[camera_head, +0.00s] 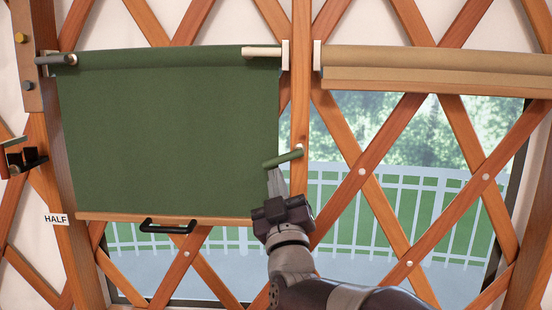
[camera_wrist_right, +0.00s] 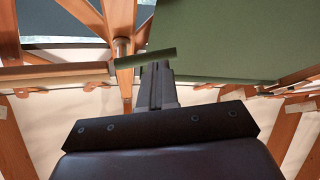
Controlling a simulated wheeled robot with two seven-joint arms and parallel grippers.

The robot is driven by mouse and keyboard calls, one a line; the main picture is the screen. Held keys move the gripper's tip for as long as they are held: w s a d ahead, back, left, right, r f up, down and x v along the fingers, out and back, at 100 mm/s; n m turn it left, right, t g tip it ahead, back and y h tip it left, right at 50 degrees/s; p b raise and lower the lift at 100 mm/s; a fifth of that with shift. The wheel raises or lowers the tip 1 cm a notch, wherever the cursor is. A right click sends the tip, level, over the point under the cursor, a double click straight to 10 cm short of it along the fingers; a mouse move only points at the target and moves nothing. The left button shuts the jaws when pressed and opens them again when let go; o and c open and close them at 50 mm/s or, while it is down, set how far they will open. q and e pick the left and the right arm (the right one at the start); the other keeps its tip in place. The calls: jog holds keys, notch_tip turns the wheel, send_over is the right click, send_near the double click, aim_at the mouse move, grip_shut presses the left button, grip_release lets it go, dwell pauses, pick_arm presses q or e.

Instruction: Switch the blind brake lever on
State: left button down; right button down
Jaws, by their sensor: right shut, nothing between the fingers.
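A short green lever (camera_head: 283,159) sticks out to the left from a pivot on the wooden post between the two windows, tilted slightly down at its free end. My right gripper (camera_head: 275,174) is shut and empty, with its fingertips just below the lever's left part, at or very near it. In the right wrist view the lever (camera_wrist_right: 140,59) lies across just beyond the shut fingertips (camera_wrist_right: 156,66); I cannot tell whether they touch. A green blind (camera_head: 165,130) hangs partly lowered left of the post. My left gripper is not in view.
A tan blind (camera_head: 430,66) is rolled up at the right. A black handle (camera_head: 167,227) sits on the green blind's bottom bar, near a HALF label (camera_head: 56,219). A grey peg (camera_head: 55,60) and a cream bar (camera_head: 262,52) are at the green blind's top.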

jog(key=shift+w+a+r, duration=0.1)
jog(key=shift+w+r, duration=0.3)
jog(key=shift+r, duration=0.05)
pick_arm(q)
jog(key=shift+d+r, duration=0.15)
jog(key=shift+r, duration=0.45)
pick_arm(e)
jog(key=shift+w+d+f, duration=0.1)
jog(key=shift+w+d, duration=0.1)
jog(key=shift+w, duration=0.15)
jog(key=shift+a, duration=0.1)
